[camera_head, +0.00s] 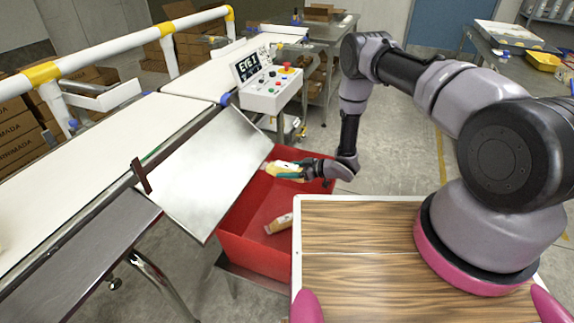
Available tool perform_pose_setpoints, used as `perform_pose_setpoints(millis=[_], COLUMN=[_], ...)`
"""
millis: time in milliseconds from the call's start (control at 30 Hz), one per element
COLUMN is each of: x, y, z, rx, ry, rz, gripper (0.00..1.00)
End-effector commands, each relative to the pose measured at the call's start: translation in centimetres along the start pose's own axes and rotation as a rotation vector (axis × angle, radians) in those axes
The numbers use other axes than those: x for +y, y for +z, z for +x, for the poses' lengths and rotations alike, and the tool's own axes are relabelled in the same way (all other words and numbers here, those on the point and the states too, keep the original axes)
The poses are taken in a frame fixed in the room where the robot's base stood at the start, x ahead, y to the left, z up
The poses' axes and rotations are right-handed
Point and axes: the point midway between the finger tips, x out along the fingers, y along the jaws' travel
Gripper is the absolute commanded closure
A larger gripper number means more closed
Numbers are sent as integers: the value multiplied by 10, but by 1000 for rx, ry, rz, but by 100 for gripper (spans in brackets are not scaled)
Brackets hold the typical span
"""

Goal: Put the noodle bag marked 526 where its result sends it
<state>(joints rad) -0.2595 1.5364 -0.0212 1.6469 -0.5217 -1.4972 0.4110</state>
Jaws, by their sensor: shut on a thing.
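My gripper (291,170) is shut on a small pale yellow-and-white bag (272,166), whose number I cannot read. It holds the bag over the far part of the red bin (247,251), close to the lower right edge of the sloping metal chute (206,171). A second tan-and-white bag (280,223) lies on the bin floor, apart from the gripper. No number is legible on it either.
The white belt (100,150) with a white-and-yellow rail runs along the left. A control box (273,92) with a lit display and coloured buttons stands behind the bin. A wood-topped surface (360,250) is at the front. Cartons (14,130) are stacked at far left.

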Motion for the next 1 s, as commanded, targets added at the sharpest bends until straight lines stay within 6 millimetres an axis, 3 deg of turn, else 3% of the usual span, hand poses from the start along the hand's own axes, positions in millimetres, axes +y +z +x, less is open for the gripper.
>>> perform_pose_setpoints(millis=[200, 500, 533, 600, 867, 1000], x=[0, 0, 0, 0, 0, 1], y=[14, 16, 16, 16, 17, 17], z=[6, 6, 6, 6, 5, -8], rx=[2, 2, 2, 2, 0, -1], ry=[-1, 0, 0, 0, 1, 4], rz=[-1, -1, -1, -1, 0, 3], gripper=[100, 100, 27, 1, 0, 0])
